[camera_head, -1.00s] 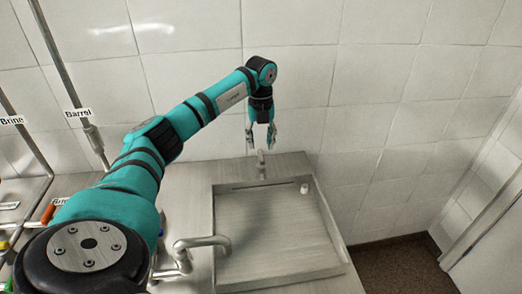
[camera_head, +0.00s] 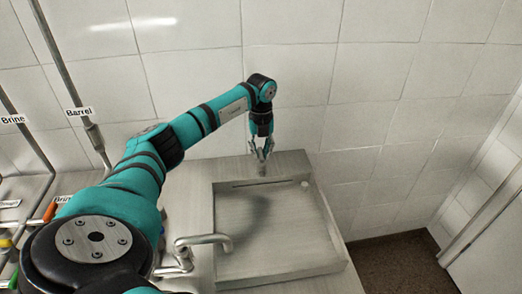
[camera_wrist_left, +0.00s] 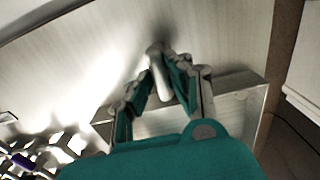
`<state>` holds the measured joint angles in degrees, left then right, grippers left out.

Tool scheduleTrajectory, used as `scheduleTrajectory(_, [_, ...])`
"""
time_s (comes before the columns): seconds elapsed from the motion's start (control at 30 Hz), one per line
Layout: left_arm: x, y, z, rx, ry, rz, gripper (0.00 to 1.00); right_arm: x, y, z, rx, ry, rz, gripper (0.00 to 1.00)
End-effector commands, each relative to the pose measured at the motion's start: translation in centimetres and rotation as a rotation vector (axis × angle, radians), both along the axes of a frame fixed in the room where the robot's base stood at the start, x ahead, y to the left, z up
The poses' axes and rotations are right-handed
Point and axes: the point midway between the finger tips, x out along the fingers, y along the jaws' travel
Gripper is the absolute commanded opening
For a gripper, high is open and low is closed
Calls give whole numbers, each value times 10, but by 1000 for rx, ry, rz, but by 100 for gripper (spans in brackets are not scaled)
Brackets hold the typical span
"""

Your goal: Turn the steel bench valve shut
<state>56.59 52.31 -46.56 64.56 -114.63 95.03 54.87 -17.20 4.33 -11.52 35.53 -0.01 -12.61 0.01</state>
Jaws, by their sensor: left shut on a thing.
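The steel bench valve (camera_wrist_left: 157,52) is a small metal fitting at the back edge of the steel bench. In the left wrist view its pale lever lies between my fingertips. In the head view my left gripper (camera_head: 262,152) points down over the valve and mostly hides it. My left gripper also shows in the left wrist view (camera_wrist_left: 167,62), with its fingers converging and shut on the valve. How far the lever is turned is hard to tell. My right gripper is not in view.
A shallow steel basin (camera_head: 290,235) lies in front of the valve, with a bent tap (camera_head: 205,240) at its left. A small white knob (camera_head: 304,184) is at the basin's back right. Pipes labelled Barrel (camera_head: 79,112) and Brine (camera_head: 13,119) run up the tiled wall at left.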

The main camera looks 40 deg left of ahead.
Motion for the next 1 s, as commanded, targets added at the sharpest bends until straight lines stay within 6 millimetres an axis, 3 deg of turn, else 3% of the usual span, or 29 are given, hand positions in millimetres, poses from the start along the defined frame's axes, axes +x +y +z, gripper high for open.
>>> scheduleTrajectory(0.47, [0,0,0,-1,1,-68,0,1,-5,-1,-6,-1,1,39])
scheduleTrajectory(1.0, [0,0,1,0,-1,-517,0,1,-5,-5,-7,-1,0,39])
